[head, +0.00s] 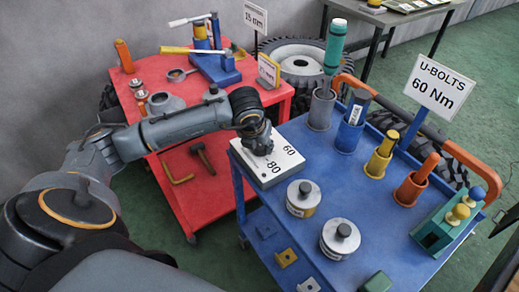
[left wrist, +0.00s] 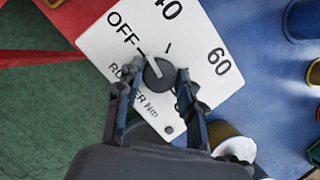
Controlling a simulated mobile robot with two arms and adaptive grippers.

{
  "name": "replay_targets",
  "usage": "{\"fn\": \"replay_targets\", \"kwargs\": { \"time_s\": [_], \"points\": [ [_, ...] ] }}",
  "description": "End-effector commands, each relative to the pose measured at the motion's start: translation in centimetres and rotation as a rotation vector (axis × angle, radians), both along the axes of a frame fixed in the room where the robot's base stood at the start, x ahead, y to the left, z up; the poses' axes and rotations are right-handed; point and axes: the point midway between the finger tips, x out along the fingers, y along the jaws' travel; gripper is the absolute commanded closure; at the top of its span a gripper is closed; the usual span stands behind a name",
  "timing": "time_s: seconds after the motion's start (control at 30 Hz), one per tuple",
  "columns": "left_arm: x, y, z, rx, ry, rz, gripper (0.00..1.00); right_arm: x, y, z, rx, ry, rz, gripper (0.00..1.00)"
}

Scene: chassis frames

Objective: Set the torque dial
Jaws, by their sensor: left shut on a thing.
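My left gripper (head: 259,146) is over the box and hides the knob in the head view. In the left wrist view its fingers are shut on the knob, one on each side. A sign (head: 442,86) reads U-BOLTS 60 Nm. My right gripper is not in view.
The blue cart (head: 345,185) carries two pale cylinders with dark knobs (head: 303,197) right of the box, and several coloured cups with tools. A green block (head: 447,222) stands at its right. A red cart (head: 200,95) with tools stands behind my left arm.

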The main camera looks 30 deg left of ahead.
Motion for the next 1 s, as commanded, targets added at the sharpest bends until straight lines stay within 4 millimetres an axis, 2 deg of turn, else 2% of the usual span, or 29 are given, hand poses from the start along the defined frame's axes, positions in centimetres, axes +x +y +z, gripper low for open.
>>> {"fn": "replay_targets", "kwargs": {
  "time_s": [0.1, 0.4, 0.9, 0.93, 1.0],
  "points": [
    [0.03, -0.1, -0.2, -0.001, 0.0, 0.066, 0.94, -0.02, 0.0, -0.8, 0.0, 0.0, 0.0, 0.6],
    [0.04, -0.12, -0.04, -0.001, 0.001, 0.159, 0.94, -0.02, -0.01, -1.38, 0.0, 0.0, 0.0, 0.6],
    [0.01, -0.1, -0.02, -0.001, 0.002, 0.174, 0.94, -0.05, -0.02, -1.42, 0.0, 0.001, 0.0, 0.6],
    [0.01, -0.1, -0.02, -0.001, 0.002, 0.174, 0.56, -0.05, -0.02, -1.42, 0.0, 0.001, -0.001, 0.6],
    [0.01, -0.1, -0.02, -0.001, 0.002, 0.173, 0.42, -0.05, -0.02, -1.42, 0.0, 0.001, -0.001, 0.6]
  ]
}}
